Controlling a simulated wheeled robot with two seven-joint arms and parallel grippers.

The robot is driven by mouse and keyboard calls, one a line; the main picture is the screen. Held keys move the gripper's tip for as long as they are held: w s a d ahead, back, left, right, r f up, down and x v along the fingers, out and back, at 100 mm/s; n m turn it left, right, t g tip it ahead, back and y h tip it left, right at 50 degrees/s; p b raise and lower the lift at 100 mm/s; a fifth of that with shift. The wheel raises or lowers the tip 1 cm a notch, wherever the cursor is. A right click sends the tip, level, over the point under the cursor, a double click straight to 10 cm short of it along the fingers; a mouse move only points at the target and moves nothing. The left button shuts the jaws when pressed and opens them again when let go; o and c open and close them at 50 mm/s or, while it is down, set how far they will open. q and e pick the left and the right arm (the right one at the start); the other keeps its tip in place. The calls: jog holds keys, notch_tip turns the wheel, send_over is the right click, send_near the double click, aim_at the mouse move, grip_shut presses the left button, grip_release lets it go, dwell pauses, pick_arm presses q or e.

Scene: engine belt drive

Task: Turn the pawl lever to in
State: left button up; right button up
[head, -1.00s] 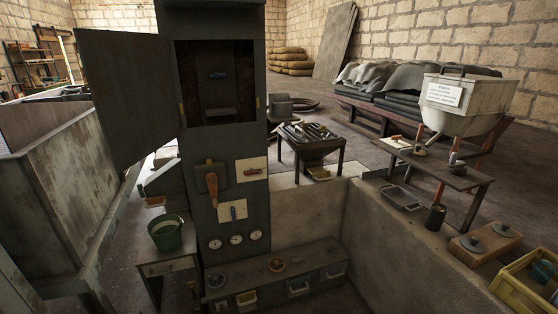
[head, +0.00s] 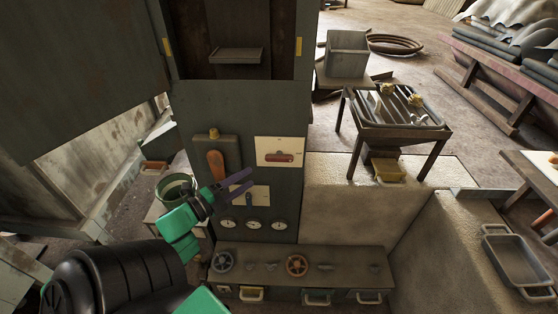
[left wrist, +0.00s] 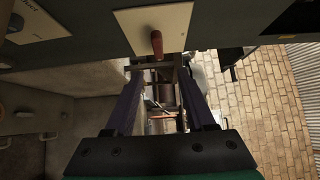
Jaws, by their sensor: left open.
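A red-handled lever (head: 281,157) lies level on a white plate on the dark cabinet front. A second pale plate (head: 262,190) sits below it, partly behind my left gripper. Neither label is readable, so I cannot tell which is the pawl lever. My left gripper (head: 249,178) is open, its purple fingers in front of the panel, below and left of the red lever. In the left wrist view, a red-brown handle (left wrist: 156,42) on a pale plate shows just beyond the fingertips (left wrist: 157,70), with nothing visibly held. My right gripper is out of view.
An orange-handled lever (head: 217,165) is left of the plates. Several gauges (head: 252,225) are below, above a ledge with handwheels (head: 297,265). The open cabinet door (head: 80,70) hangs at left; a green bucket (head: 176,188) stands beside the cabinet. A tool table (head: 395,130) is right.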

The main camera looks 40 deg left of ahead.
aim_at(277, 160)
pick_arm(q)
jog(key=w, duration=0.4)
jog(key=w+d, duration=0.1)
jog(key=w, duration=0.8)
jog(key=shift+w+d+f, duration=0.1)
jog(key=shift+d+f, duration=0.1)
jog(key=shift+d, duration=0.05)
grip_shut()
